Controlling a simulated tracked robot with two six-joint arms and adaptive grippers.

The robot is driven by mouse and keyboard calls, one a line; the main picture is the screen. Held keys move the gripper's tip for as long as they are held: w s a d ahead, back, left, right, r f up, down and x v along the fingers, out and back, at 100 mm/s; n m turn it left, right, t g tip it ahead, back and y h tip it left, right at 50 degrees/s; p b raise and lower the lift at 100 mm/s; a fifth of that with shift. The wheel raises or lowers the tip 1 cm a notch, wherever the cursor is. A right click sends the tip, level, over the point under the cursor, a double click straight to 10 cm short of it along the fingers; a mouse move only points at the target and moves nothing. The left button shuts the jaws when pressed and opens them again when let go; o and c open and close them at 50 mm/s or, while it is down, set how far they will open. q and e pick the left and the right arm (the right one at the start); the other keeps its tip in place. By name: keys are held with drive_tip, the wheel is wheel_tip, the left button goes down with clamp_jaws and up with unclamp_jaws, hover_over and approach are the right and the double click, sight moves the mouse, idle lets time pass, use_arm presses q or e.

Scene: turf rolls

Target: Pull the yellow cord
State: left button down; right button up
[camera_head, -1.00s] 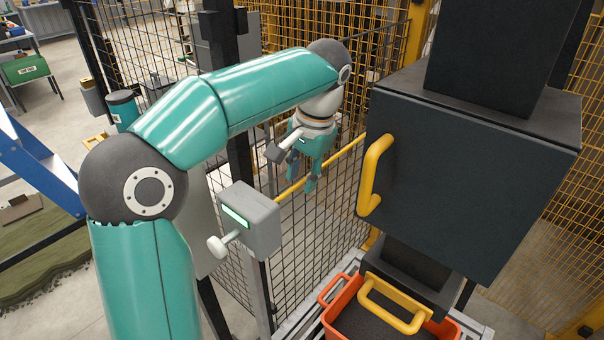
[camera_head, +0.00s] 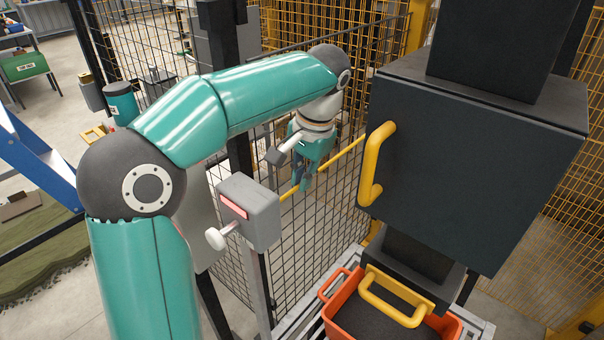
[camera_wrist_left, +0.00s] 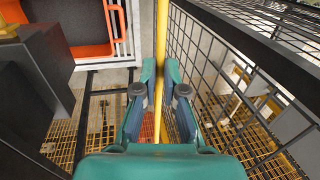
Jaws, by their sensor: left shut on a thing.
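The yellow cord (camera_head: 348,154) runs along the mesh fence, from a grey box (camera_head: 252,212) on a post toward the yellow fence post at the back. My left gripper (camera_head: 304,184) is shut on the cord, partway along it. In the left wrist view the cord (camera_wrist_left: 162,50) passes between the two fingers (camera_wrist_left: 158,97). The grey box has a red lit strip (camera_head: 233,206) and a white knob (camera_head: 216,239) on its near side. My right gripper is not in view.
Black mesh fence (camera_head: 300,252) stands right beside the cord. A blue frame (camera_head: 36,160) and green turf (camera_head: 50,245) lie at the left.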

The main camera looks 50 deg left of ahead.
use_arm(q)
drive_tip(key=c, duration=1.2)
unclamp_jaws()
drive_tip(key=shift+f, duration=0.1)
drive_tip(key=shift+c, duration=0.2)
wheel_tip(320, 180, up, 12)
drive_tip(key=d, duration=0.2)
drive_tip(key=shift+w+d+f, duration=0.15)
drive_tip(key=shift+w+d, duration=0.05)
drive_tip(key=shift+d, duration=0.05)
